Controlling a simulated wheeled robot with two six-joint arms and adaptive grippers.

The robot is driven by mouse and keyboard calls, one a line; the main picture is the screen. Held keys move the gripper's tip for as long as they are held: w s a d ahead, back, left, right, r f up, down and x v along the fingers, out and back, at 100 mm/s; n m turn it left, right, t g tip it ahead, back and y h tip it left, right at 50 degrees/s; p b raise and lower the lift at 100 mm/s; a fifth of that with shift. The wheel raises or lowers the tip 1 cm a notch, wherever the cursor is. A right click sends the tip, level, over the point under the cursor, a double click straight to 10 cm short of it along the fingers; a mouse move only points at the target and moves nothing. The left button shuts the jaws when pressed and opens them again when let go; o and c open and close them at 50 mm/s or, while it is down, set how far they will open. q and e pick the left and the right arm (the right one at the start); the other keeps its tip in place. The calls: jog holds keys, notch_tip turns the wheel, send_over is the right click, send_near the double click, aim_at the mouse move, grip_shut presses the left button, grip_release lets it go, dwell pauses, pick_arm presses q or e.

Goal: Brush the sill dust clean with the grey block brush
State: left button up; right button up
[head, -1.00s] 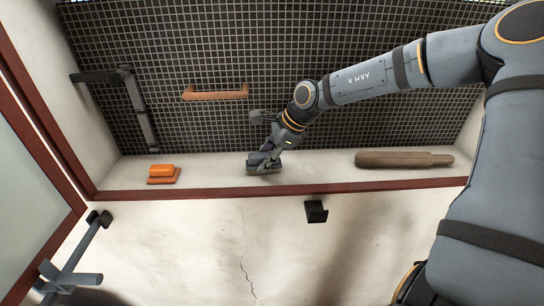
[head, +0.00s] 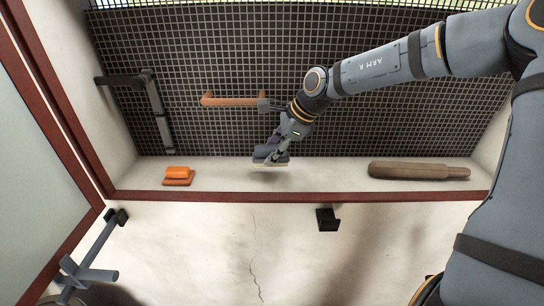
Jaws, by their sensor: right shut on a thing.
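The pale sill (head: 330,178) runs across the view below the dark mesh screen. My right gripper (head: 280,147) is shut on the grey block brush (head: 268,160), over the sill left of its middle. The brush's pale underside faces down, and a shadow lies on the sill below it, so it appears slightly raised. The fingers hide part of the brush. I cannot make out dust on the sill at this size. My left gripper is not in view.
An orange block with a handle (head: 178,176) sits on the sill at left. A brown roller-shaped piece (head: 418,171) lies at right. An orange-brown handle (head: 235,100) is in front of the mesh. A black bracket (head: 327,219) juts from the wall below. The sill between is clear.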

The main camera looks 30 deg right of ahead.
jog(key=shift+r, duration=0.6)
jog(key=shift+w, duration=0.1)
jog(key=shift+r+p, duration=0.85)
jog(key=shift+r, duration=0.75)
jog(key=shift+f, duration=0.1)
jog(key=shift+d, duration=0.1)
